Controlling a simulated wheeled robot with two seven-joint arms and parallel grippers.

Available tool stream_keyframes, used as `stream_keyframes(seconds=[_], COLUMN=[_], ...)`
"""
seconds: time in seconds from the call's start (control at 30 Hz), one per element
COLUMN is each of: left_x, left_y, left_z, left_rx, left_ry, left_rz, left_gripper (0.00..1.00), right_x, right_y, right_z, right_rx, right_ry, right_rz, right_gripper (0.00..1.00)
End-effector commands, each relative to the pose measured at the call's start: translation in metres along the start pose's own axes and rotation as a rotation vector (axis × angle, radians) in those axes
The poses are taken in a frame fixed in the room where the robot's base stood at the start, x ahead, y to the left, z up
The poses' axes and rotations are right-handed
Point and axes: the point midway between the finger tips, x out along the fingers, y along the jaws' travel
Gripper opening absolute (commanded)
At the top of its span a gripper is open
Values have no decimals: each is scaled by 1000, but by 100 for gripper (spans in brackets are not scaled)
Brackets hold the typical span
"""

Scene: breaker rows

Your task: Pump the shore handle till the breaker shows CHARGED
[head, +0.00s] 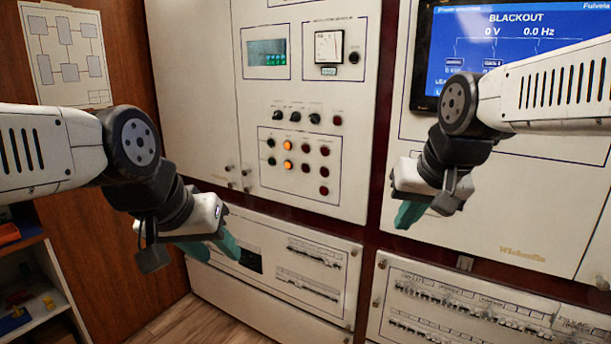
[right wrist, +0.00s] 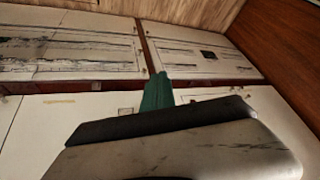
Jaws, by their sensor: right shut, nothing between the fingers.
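My left gripper (head: 215,250) hangs in front of the lower left breaker panel (head: 290,262), with its teal fingers apart and nothing between them. My right gripper (head: 408,215) is shut and empty, in front of the white cabinet right of the controls. Its teal fingers (right wrist: 157,92) also show in the right wrist view. The lower right panel (head: 470,305) carries rows of small breakers. I cannot make out a shore handle or a CHARGED sign in either view; my arms cover parts of the panels.
A control panel (head: 300,170) with two lit orange lamps stands in the middle. A screen (head: 520,30) at upper right reads BLACKOUT, 0 V, 0.0 Hz. A shelf (head: 30,285) with small coloured items stands at lower left. Wooden floor (head: 190,325) is clear.

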Motion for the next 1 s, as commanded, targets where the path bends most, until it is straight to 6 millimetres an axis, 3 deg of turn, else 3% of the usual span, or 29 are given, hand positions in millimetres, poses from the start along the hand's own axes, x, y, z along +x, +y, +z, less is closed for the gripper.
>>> stream_keyframes(seconds=[0.03, 0.13, 0.33, 0.77, 0.87, 1.0], left_x=[0, 0, 0, 0, 0, 0], left_y=[0, 0, 0, 0, 0, 0], left_z=[0, 0, 0, 0, 0, 0], left_rx=[0, 0, 0, 0, 0, 0], left_ry=[0, 0, 0, 0, 0, 0], left_rz=[0, 0, 0, 0, 0, 0], left_gripper=[40, 40, 40, 40, 40, 40], right_x=[-3, -3, -2, -2, -6, -14], right_y=[-10, -25, -34, -33, -30, -18], right_z=[20, 47, 66, 63, 50, 8], right_rx=[-36, -93, -132, -126, -110, -56], right_ry=[9, 16, 20, 18, 9, -27], right_rz=[-30, -75, -104, -102, -93, -62], right_gripper=[0, 0, 0, 0, 0, 0])
